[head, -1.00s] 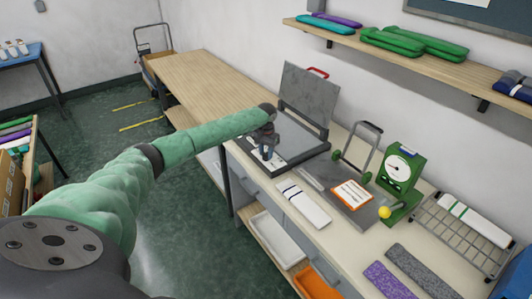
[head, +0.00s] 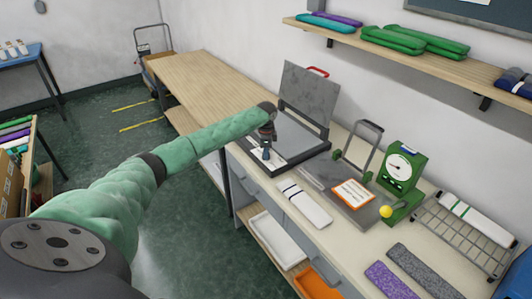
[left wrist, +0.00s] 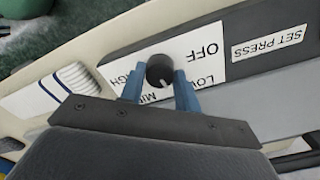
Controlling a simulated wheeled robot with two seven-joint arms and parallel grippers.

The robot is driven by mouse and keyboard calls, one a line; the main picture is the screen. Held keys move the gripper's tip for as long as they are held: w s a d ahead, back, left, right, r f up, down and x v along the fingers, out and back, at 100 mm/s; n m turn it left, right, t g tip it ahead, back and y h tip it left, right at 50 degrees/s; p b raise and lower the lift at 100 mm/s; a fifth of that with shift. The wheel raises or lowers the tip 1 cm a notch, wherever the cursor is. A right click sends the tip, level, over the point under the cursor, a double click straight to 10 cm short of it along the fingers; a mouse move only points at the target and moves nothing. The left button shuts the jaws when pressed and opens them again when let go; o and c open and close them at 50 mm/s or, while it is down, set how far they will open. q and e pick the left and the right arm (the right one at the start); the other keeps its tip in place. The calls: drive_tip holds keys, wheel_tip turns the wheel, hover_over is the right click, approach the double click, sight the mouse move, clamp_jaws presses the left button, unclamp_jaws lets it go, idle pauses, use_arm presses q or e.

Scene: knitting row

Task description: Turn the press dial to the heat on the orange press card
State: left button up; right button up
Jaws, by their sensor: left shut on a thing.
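The heat press (head: 299,150) stands open on the bench, its grey lid (head: 308,92) raised. The press dial (left wrist: 158,70) is a dark round knob on a white panel in the left wrist view. Its labels appear upside down: OFF, LOW, MID and HIGH, partly covered by my fingers. A pale mark on the knob points down in that view, toward LOW or MID; I cannot tell which. My left gripper (left wrist: 159,82) is shut on the dial; it also shows in the head view (head: 266,154). The orange-bordered press card (head: 353,193) lies on a grey plate, its writing unreadable.
A striped white knitted piece (head: 305,205) lies in front of the press. A green dial scale (head: 403,168), a wire rack (head: 462,238) and a grey and a purple knitted piece (head: 391,280) are at the right. A shelf (head: 400,62) runs above.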

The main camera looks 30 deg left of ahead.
use_arm(q)
drive_tip(key=m, duration=0.3)
drive_tip(key=shift+m+b, duration=0.35)
drive_tip(key=shift+m, duration=0.05)
drive_tip(key=m, duration=0.3)
drive_tip(key=shift+b, duration=0.35)
drive_tip(key=shift+r+m, duration=0.1)
drive_tip(key=shift+m, duration=0.4)
use_arm(e)
drive_tip(key=w, duration=0.2)
drive_tip(key=w+a+r, duration=0.1)
drive_tip(key=shift+w, duration=0.35)
drive_tip(key=shift+d, duration=0.15)
use_arm(q)
drive_tip(key=o, duration=1)
use_arm(e)
drive_tip(key=shift+s+f, duration=0.1)
